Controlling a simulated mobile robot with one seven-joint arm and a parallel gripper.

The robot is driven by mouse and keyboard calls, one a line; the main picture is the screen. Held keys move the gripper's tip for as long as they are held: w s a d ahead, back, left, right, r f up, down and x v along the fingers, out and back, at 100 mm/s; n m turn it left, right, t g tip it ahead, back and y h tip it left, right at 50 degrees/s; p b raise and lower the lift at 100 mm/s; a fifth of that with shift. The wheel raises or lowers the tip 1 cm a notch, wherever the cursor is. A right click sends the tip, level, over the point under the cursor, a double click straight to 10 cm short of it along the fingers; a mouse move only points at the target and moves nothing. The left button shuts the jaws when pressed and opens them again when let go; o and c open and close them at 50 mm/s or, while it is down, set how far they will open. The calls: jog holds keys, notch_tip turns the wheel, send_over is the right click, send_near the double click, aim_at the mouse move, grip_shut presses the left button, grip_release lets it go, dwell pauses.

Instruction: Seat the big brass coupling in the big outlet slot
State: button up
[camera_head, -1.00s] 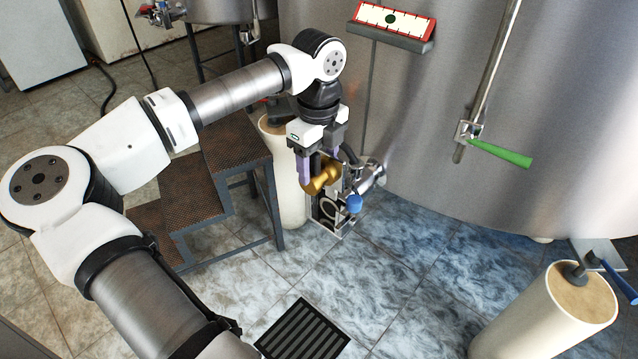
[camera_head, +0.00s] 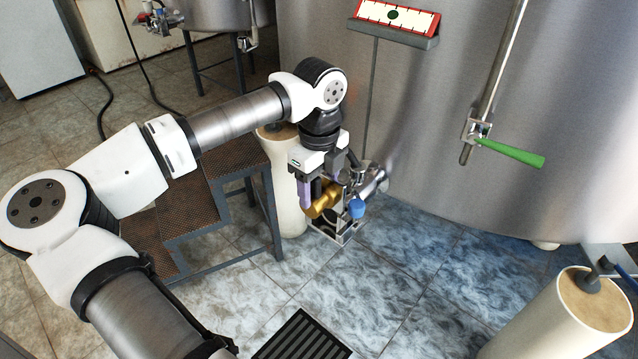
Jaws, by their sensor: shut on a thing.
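The big brass coupling (camera_head: 321,204) is a gold-coloured piece held between the fingers of my gripper (camera_head: 313,190). My gripper points down beside the tank's outlet fitting (camera_head: 365,183) and is shut on the coupling. Below and right of the coupling is a grey metal bracket (camera_head: 346,236), with a dark round opening partly seen. The bracket looks like the outlet slot holder, but I cannot tell which slot is the big one. The coupling overlaps the bracket in the picture; whether they touch is hidden. A blue knob (camera_head: 356,208) sits at the bracket's right side.
The steel tank (camera_head: 450,110) fills the right, with a green-handled valve (camera_head: 510,152). Brown metal steps (camera_head: 185,203) and a cream cylinder (camera_head: 289,200) stand close left of the bracket. Another cylinder (camera_head: 560,325) is at lower right. A floor drain (camera_head: 302,338) lies in front; the tiles there are clear.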

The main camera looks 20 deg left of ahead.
jog(key=shift+f, duration=0.2)
jog(key=o, duration=1.3)
jog(key=shift+c, duration=0.2)
